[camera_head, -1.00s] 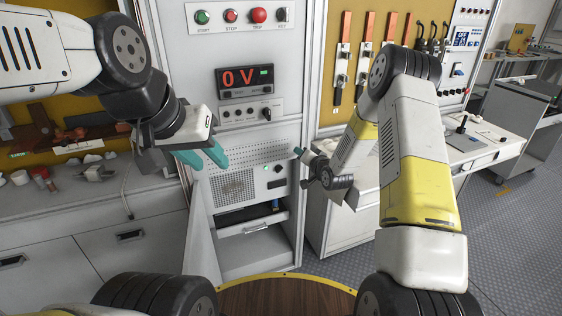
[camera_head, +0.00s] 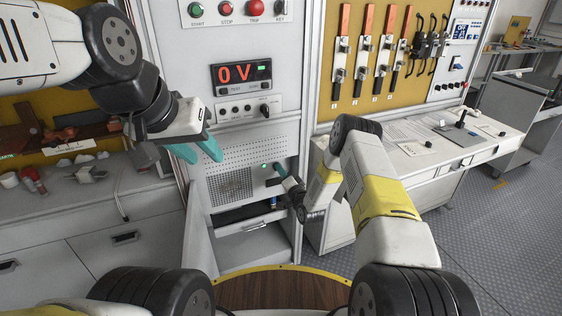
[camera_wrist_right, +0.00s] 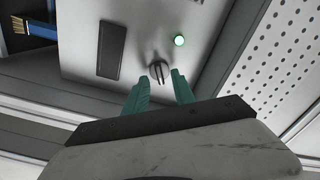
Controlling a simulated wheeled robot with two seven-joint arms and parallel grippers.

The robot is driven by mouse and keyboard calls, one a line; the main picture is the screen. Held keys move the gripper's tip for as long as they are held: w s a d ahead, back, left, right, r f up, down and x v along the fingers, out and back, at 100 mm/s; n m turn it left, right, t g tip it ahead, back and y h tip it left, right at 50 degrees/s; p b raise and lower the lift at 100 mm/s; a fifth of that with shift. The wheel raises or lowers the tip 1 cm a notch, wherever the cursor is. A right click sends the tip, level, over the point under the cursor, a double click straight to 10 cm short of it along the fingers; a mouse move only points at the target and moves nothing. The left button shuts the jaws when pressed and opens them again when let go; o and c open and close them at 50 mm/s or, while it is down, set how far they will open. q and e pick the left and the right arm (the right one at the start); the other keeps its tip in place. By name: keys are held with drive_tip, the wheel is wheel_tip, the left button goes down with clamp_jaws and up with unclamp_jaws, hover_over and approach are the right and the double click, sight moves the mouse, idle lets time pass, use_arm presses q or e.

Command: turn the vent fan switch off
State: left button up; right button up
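The vent fan switch (camera_wrist_right: 158,70) is a small grey rotary knob on the light metal panel, in the right wrist view. A lit green lamp (camera_wrist_right: 179,40) sits beside it; the lamp also shows in the head view (camera_head: 264,165). My right gripper (camera_wrist_right: 161,80) is open, with its two teal fingertips on either side of the knob. I cannot tell whether they touch it. In the head view, my right gripper (camera_head: 280,170) is at the panel and hides the knob. My left gripper (camera_head: 196,151) is open and empty, left of the vented panel.
The cabinet carries a display (camera_head: 241,74) reading 0 V, with push buttons above. An open compartment (camera_head: 245,213) lies below the vented panel. A dark rectangular part (camera_wrist_right: 111,50) is beside the knob. A white bench (camera_head: 440,150) stands at right.

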drive_tip(key=shift+w+a, duration=0.2)
drive_tip(key=shift+w, duration=0.3)
drive_tip(key=shift+c, duration=0.4)
clamp_jaws()
